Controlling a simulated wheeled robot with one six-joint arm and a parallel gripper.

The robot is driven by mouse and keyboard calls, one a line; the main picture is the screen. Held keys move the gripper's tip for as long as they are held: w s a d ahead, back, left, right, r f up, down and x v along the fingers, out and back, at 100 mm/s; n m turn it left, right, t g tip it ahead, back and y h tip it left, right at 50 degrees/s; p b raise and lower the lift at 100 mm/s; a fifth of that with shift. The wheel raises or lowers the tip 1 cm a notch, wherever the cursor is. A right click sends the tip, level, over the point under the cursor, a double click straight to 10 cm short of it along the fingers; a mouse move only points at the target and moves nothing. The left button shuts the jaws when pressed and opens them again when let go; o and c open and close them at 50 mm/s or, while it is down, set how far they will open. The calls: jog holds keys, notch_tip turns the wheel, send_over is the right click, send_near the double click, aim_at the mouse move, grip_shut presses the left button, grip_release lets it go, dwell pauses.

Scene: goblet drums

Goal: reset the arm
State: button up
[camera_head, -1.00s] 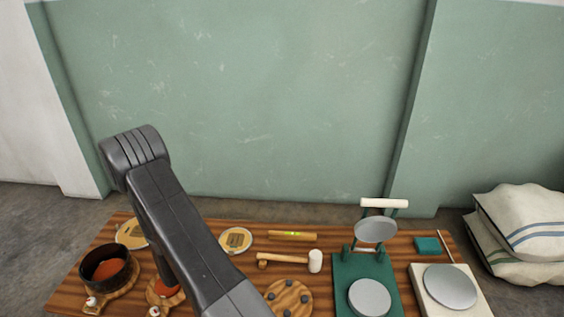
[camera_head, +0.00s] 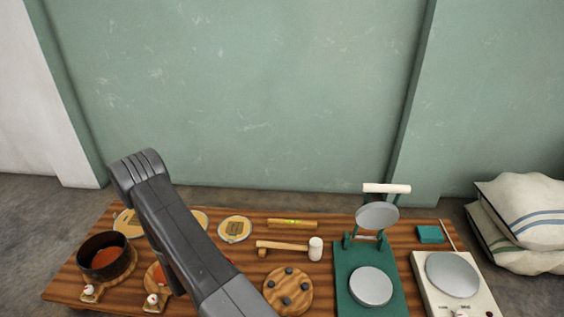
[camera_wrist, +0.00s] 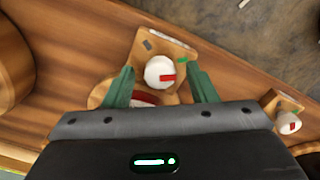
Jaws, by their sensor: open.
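My arm (camera_head: 178,225) rises from the bottom of the head view and bends down over the left part of the table; its gripper is hidden there. In the wrist view my gripper (camera_wrist: 162,85) has its two green fingers apart, with nothing held between them. Beyond and below the fingertips lies a wooden board with a white knob (camera_wrist: 160,72) bearing a red mark. A round wooden piece with a red and white patch (camera_wrist: 146,98) shows partly behind the left finger.
The wooden table (camera_head: 330,268) holds a dark bowl of orange-red stuff (camera_head: 104,258), a mallet (camera_head: 283,245), a round board with dark pegs (camera_head: 288,290), a green press (camera_head: 352,262) and a white scale (camera_head: 453,275). Sacks (camera_head: 525,222) lie at right. The space before the wall is clear.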

jog(key=n+p, duration=0.1)
jog(key=n, duration=0.4)
jog(key=shift+p, duration=0.3)
jog(key=shift+d, duration=0.1)
